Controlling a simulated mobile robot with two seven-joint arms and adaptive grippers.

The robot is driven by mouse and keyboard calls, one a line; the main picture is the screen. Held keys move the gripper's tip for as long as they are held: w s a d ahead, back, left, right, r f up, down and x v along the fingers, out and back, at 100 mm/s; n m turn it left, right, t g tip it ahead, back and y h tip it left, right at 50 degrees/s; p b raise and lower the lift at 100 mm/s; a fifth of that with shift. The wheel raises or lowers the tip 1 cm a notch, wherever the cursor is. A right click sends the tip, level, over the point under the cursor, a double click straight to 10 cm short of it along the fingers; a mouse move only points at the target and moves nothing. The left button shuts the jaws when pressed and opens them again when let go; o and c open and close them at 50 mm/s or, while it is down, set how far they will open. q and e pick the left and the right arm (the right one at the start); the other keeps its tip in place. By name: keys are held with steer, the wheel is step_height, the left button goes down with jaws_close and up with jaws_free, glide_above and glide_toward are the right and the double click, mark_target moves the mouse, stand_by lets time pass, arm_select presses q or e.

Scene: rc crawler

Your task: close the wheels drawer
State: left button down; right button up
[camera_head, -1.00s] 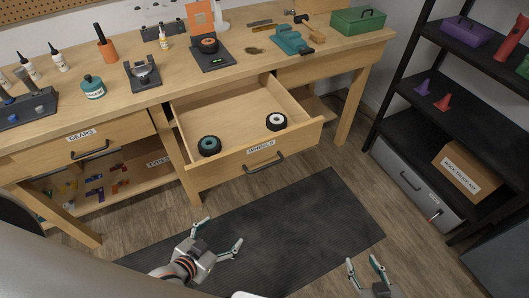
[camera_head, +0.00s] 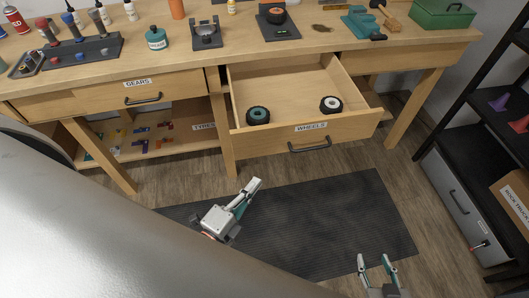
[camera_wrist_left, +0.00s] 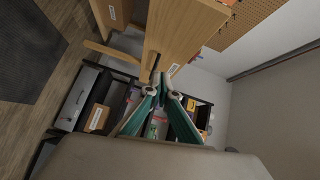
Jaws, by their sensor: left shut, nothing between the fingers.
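The wheels drawer (camera_head: 270,138) stands pulled out of the bench, its front facing me with a label and a dark handle (camera_head: 310,145). Two black-tyred wheels lie inside: one with a teal hub (camera_head: 258,115), one with a white hub (camera_head: 331,104). My left gripper (camera_head: 257,183) is shut and empty, in front of and below the drawer's left front corner, apart from it in the head view. In the left wrist view its fingers (camera_wrist_left: 168,82) meet, and a dark handle (camera_wrist_left: 155,68) shows just past them. My right gripper (camera_head: 373,259) is open and empty, further from the drawer.
The gears drawer (camera_head: 180,91) left of it is closed. The bench top (camera_head: 110,75) carries tools, bottles and a green box (camera_head: 442,14). A dark mat (camera_head: 320,215) covers the floor before the drawer. A black shelf rack (camera_head: 455,140) stands at the right.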

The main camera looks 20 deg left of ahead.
arm_select(q)
steer(key=m, duration=0.2)
steer(key=p, duration=0.1)
glide_toward(277, 140)
steer(key=w+d, duration=0.2)
steer(key=d, duration=0.1)
steer(key=w, duration=0.2)
steer(key=w+a, duration=0.1)
steer(key=shift+f+t+p, duration=0.3)
steer(key=shift+f, duration=0.05)
steer(key=shift+w+a, duration=0.35)
steer(key=shift+w, duration=0.05)
steer(key=shift+w+a, duration=0.1)
